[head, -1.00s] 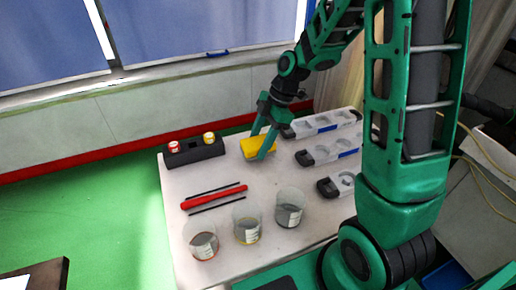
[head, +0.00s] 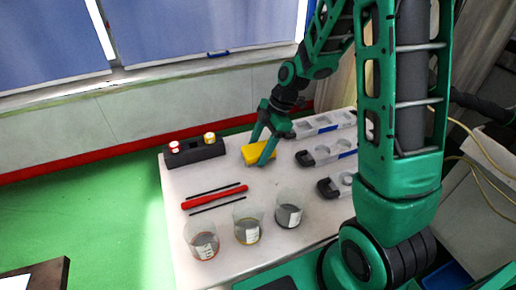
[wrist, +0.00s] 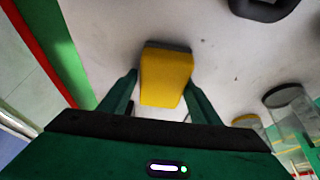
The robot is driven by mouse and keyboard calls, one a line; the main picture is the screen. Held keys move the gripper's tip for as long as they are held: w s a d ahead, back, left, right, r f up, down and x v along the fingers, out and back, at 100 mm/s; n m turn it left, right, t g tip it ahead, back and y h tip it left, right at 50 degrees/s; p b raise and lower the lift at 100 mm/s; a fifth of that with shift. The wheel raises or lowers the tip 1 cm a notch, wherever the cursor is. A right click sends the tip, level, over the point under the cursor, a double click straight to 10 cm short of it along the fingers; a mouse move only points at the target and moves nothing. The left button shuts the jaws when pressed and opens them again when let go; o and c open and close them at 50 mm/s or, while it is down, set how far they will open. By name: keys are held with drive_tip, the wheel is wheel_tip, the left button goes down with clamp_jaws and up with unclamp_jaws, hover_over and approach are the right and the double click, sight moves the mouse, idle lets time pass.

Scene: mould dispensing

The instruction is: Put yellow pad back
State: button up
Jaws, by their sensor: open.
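The yellow pad (head: 262,151) lies on the white table near its back edge. It is a yellow block with a dark layer at one end, seen in the wrist view (wrist: 166,78). My gripper (head: 259,153) is low over the table at the pad. Its two green fingers stand open, one on each side of the pad, as the wrist view (wrist: 162,92) also shows. Small gaps seem to remain between the fingers and the pad. The fingers hide part of the pad in the head view.
A black holder (head: 195,152) with a red-topped and a yellow-topped item stands left of the pad. A red bar (head: 214,197) lies between two black rods. Three beakers (head: 247,229) stand in front. Several grey moulds (head: 326,155) are at right. The table's middle is bare.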

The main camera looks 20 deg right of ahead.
drive_tip(key=shift+s+f, duration=0.3)
drive_tip(key=shift+s, duration=0.15)
drive_tip(key=v, duration=1.3)
drive_tip(key=s+d+r+m+h, duration=0.1)
drive_tip(key=s+d+m, duration=0.5)
drive_tip(key=s+m, duration=0.6)
drive_tip(key=s+d+r+m+h, duration=0.1)
drive_tip(key=s+d+m+h, duration=0.2)
drive_tip(key=s+m, duration=0.9)
drive_tip(key=s+d, duration=0.1)
drive_tip(key=d, duration=0.2)
drive_tip(key=shift+s+r, duration=0.2)
drive_tip(key=shift+s, duration=0.15)
